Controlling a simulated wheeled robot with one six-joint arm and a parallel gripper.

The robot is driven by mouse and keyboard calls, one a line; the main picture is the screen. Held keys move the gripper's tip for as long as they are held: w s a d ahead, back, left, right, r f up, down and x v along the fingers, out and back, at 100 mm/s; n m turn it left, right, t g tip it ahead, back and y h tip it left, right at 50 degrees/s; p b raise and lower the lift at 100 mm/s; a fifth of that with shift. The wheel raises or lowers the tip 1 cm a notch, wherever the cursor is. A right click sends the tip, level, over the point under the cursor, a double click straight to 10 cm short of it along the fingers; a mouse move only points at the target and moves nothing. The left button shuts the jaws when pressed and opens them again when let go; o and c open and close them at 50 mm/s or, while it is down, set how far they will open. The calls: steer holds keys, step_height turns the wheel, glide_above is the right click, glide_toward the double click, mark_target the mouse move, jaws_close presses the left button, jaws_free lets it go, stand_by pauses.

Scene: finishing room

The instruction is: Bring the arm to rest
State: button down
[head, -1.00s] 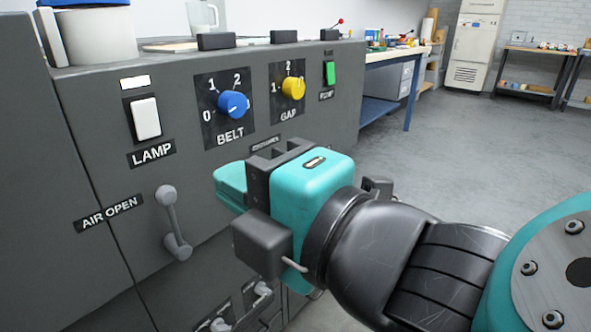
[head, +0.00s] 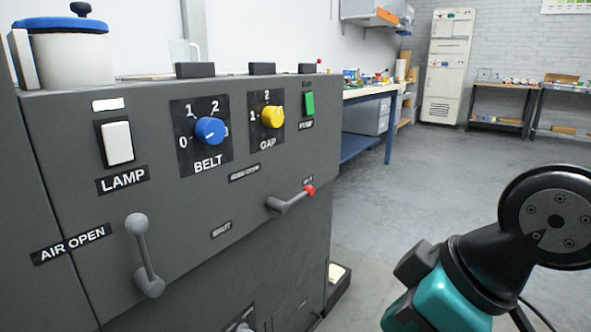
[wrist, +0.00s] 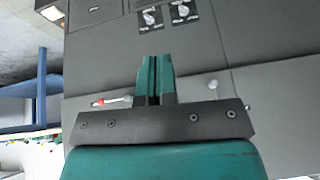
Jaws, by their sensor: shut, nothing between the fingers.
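My gripper (wrist: 154,78) shows in the wrist view with its two teal fingers together and nothing between them. It points at the dark grey machine panel (wrist: 110,45), apart from it as far as I can tell. In the head view, my teal wrist part (head: 450,298) is at the lower right, well to the right of the machine (head: 185,235). The fingertips are out of the head view.
The panel carries a lamp switch (head: 117,143), a blue belt knob (head: 210,131), a yellow gap knob (head: 272,117), a green switch (head: 309,104), a grey air lever (head: 143,255) and a red-tipped lever (head: 291,200). Open floor (head: 430,180) lies right of the machine.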

steer(key=s+d+r+m+g+p, duration=0.1)
steer(key=s+d+m+g, duration=0.2)
steer(key=s+d+m, duration=0.1)
step_height(320, 180, up, 36)
steer(key=p, duration=3.5)
steer(key=shift+a+n+h+p, duration=0.15)
steer(key=shift+n+h+p, duration=0.15)
steer(key=shift+p, duration=0.1)
steer(key=shift+f, duration=0.15)
